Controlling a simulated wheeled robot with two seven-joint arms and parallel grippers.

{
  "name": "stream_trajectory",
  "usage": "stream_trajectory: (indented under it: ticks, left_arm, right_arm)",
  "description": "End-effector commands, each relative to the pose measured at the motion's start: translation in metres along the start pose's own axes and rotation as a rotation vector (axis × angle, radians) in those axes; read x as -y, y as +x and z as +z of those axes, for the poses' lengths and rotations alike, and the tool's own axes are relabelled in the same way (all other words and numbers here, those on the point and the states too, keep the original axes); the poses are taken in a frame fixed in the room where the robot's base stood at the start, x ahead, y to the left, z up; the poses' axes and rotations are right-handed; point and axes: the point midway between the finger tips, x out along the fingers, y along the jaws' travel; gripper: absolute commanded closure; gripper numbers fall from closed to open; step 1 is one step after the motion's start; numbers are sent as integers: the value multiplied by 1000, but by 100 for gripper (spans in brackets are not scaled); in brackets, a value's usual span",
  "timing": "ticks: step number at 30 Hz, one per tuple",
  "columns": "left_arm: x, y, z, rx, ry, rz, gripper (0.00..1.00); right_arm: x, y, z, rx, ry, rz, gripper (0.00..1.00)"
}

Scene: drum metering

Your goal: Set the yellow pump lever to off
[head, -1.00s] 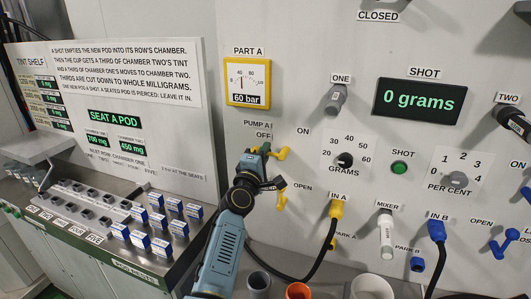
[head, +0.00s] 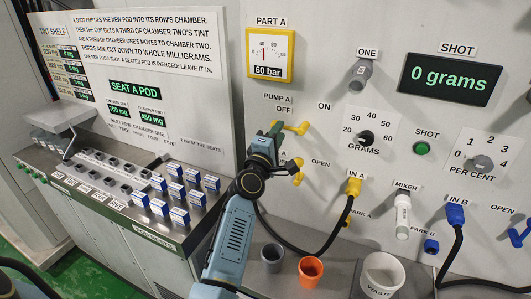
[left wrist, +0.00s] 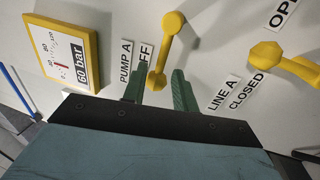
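The yellow pump lever (head: 297,128) is on the wall panel beside the PUMP A and OFF labels, with ON to its right. It lies roughly level, and its left part is hidden behind my left gripper (head: 274,131). In the left wrist view the lever (left wrist: 167,45) has one end at the OFF label, between the two green fingertips of my left gripper (left wrist: 160,85). The fingers are apart, with a gap beside the lever; I cannot tell whether either touches it. My right gripper is not in view.
The yellow LINE A lever (head: 298,172) is just below; it also shows in the left wrist view (left wrist: 280,58). The gauge (head: 270,52) reads 60 bar. A hose (head: 335,235) runs from the IN A plug. Grey, orange (head: 311,271) and white cups stand below.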

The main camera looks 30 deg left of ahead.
Motion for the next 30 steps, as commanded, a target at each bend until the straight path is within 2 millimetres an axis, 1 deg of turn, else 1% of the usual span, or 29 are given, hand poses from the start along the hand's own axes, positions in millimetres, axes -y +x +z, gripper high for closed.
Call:
stream_trajectory:
  ticks: [1,6,9,13,15,19,30]
  left_arm:
    - [2,-12,0,-1,1,-3,72]
    - [1,-48,-1,-2,0,-1,72]
    - [2,-68,-2,-3,1,-1,72]
    - [1,-86,-2,-4,1,0,72]
    - [1,-92,-2,-4,0,1,72]
    - [0,-97,-2,-4,-1,2,72]
    - [0,-98,-2,-4,0,2,72]
  right_arm:
    - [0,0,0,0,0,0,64]
    - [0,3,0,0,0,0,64]
    - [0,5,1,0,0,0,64]
    - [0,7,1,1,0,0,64]
    - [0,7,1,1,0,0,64]
    - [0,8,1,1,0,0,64]
    - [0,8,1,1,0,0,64]
